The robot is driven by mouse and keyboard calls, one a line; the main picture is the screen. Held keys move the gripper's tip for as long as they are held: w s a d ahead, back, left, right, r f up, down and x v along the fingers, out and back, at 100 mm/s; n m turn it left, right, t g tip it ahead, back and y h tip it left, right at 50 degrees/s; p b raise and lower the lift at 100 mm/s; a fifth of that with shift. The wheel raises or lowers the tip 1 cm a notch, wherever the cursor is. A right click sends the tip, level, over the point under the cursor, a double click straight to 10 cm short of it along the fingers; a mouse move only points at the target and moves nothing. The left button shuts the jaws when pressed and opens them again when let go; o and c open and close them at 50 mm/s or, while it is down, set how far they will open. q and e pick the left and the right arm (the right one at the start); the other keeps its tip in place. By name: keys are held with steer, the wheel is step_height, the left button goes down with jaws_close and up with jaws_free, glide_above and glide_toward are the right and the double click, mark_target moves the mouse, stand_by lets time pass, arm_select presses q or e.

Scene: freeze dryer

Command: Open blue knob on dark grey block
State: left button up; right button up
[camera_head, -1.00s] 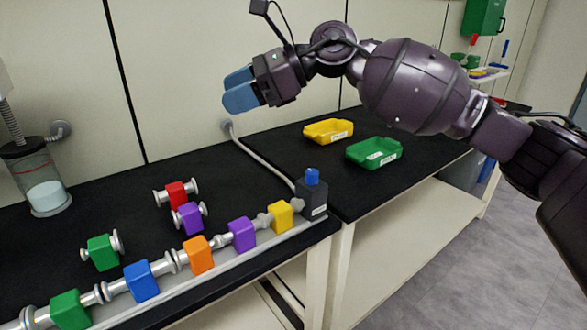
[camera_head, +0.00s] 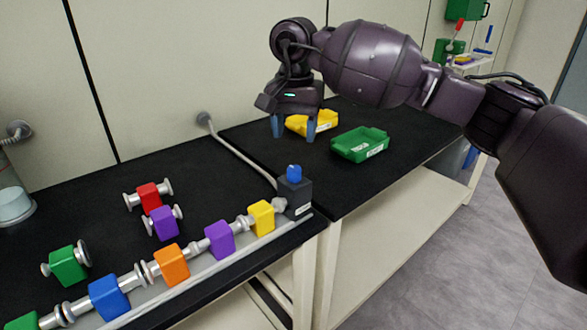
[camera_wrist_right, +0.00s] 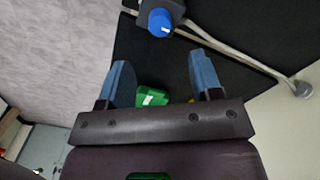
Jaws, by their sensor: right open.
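The blue knob (camera_head: 294,172) sits on top of the dark grey block (camera_head: 295,197) at the right end of the row of coloured blocks, at the bench corner. My right gripper (camera_head: 293,137) is open and empty, fingers pointing down, above and behind the knob in the head view. In the right wrist view the knob (camera_wrist_right: 160,22) and dark grey block (camera_wrist_right: 178,8) lie beyond the open fingertips (camera_wrist_right: 162,72), at the top, apart from them. My left gripper is not in view.
A yellow tray (camera_head: 318,123) and a green tray (camera_head: 359,144) stand behind the knob on the right bench. A grey hose (camera_head: 240,150) runs from the wall to the block. Several coloured blocks with metal fittings, such as the yellow one (camera_head: 261,217), line the front edge.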

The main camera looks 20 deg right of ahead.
mark_target(294, 168)
step_height(294, 168, down, 10)
steer(key=shift+r+b, duration=0.25)
steer(key=shift+b, duration=0.25)
steer(key=c, duration=0.9)
